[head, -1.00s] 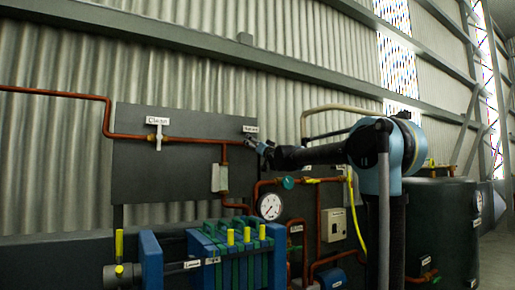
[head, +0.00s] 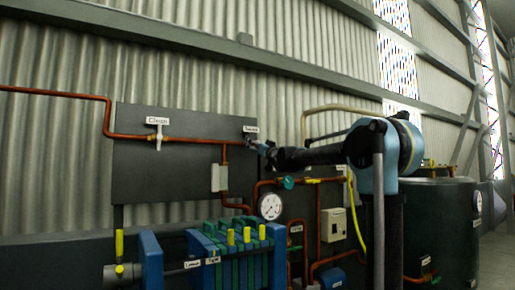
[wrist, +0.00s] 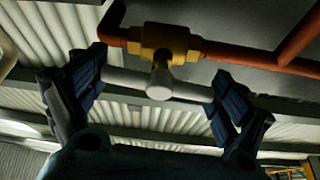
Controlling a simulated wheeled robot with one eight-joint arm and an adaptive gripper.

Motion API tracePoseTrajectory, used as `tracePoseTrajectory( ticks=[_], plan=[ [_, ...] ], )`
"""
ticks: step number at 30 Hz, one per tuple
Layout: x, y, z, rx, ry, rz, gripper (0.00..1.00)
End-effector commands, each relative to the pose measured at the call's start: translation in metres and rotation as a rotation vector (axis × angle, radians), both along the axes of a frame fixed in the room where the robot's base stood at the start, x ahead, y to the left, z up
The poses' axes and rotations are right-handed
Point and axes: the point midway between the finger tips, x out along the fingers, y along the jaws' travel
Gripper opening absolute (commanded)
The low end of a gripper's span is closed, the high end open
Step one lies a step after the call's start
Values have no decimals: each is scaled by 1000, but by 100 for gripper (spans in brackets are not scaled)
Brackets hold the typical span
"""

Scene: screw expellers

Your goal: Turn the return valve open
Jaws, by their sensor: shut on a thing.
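The return valve shows in the wrist view as a brass body (wrist: 165,42) on a copper pipe, with a white T-shaped handle (wrist: 160,82) whose bar lies crosswise in the picture. My gripper (wrist: 162,80) has one dark blue finger at each end of this bar and is shut on the handle. In the head view, my gripper (head: 256,146) is at the upper right of the dark panel, just under the label "Return" (head: 250,129). There the gripper hides most of the valve.
A second white-handled valve (head: 158,131), labelled "Clean", is on the dark panel (head: 140,185) to the left. A pressure gauge (head: 270,206), copper pipes and a blue-green plate unit (head: 235,250) are below. A dark tank (head: 440,230) stands at right.

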Motion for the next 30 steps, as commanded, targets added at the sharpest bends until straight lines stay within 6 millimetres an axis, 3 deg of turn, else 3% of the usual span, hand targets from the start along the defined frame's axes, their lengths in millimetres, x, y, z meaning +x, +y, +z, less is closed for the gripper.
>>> tracePoseTrajectory(
  ticks=[6, 17, 18, 30],
  plan=[
    [2, -2, 0, -94, -65, -4, 68],
    [2, -1, -1, -108, -76, -3, 67],
    [2, -1, -1, -108, -76, -3, 98],
    [0, -1, 0, -107, -76, -1, 100]
  ],
)
